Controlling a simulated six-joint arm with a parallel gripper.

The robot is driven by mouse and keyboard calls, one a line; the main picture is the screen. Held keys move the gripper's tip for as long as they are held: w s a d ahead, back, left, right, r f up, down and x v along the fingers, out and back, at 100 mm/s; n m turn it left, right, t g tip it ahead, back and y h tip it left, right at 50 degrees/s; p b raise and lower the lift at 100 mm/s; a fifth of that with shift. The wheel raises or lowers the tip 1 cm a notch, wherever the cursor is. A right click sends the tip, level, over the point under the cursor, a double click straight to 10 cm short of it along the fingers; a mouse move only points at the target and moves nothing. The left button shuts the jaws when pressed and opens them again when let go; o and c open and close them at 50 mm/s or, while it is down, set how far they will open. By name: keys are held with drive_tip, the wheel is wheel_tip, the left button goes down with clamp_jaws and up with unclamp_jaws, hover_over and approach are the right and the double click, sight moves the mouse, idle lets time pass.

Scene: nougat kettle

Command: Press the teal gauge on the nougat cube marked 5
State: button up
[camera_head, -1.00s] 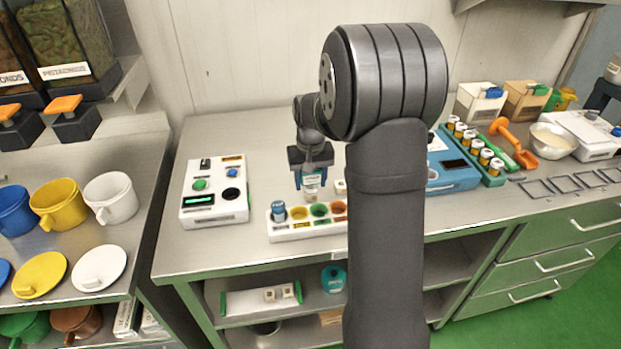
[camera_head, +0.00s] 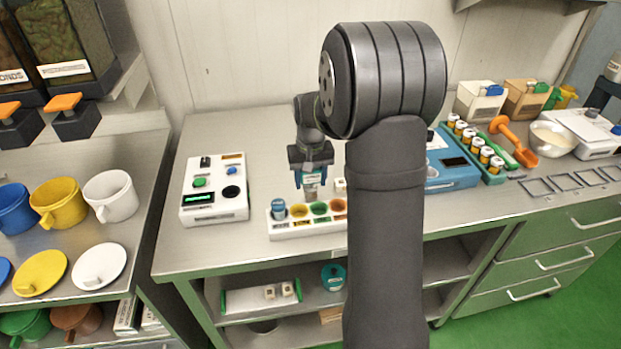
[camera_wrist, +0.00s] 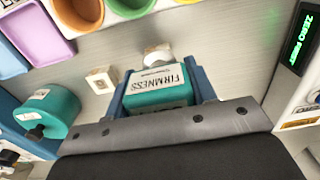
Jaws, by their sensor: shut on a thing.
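My gripper (camera_head: 311,178) is shut on the teal gauge (camera_wrist: 160,97), whose label reads FIRMNESS in the wrist view. In the head view it holds the gauge over the bench, behind the white rack. A pale rounded piece (camera_wrist: 157,56) shows just beyond the gauge; I cannot tell whether it is the gauge's tip or something under it. A small cream cube (camera_wrist: 100,80) stands apart beside the gauge; in the head view it is partly behind my arm (camera_head: 340,186). Its mark is too small to read.
A white rack (camera_head: 290,232) with coloured cups stands in front of the gripper. A white box with a green display (camera_head: 214,207) is to the left. A teal round object (camera_wrist: 47,113) lies near the cube in the wrist view.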

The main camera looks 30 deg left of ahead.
drive_tip(key=shift+r, duration=2.95)
